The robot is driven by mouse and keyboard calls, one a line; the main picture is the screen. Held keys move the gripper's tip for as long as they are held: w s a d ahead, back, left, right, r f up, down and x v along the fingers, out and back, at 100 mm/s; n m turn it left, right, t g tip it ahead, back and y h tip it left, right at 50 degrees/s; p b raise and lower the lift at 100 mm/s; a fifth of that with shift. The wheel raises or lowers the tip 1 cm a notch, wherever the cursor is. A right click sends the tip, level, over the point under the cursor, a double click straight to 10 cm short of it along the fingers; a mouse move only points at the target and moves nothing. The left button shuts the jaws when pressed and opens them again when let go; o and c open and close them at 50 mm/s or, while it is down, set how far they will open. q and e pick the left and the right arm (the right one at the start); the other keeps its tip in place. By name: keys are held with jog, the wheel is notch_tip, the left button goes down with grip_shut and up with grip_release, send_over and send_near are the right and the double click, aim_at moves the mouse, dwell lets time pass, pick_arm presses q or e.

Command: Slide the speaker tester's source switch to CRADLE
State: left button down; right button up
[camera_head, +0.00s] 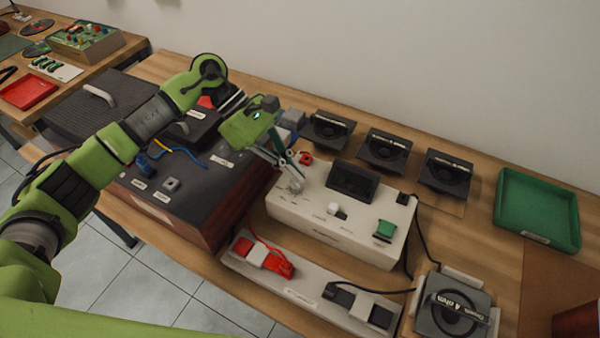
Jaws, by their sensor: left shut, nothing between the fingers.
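The speaker tester (300,208) is a cream box on the workbench. It has a dark display (351,181), a green button (385,229) at its right front and a small white slider or knob (337,210) near its front middle. A clear knob (296,187) sits at its left end. The lettering is too small to read, so I cannot tell which control is the source switch or its setting. My left gripper (290,166) is shut and empty, pointing down over the tester's left end, near the clear knob. I cannot tell whether it touches anything. My right gripper is out of view.
A dark wooden hifi unit (215,207) stands left of the tester. Several black speakers (388,151) stand behind it. A pale strip (315,295) with red and black clips lies in front. A loose speaker (452,306) is at front right, with a green tray (538,207) beyond.

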aim_at(334, 206)
pick_arm(q)
jog(key=p+x, duration=0.2)
jog(key=x, duration=0.5)
jog(key=shift+d+r, duration=0.1)
jog(key=shift+r, duration=0.05)
jog(key=shift+s+d+f, duration=0.15)
jog(key=shift+d+f, duration=0.1)
jog(key=shift+f, duration=0.15)
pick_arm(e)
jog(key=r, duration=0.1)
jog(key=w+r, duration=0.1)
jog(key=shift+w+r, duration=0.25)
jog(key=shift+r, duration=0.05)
pick_arm(q)
jog(key=shift+d, duration=0.1)
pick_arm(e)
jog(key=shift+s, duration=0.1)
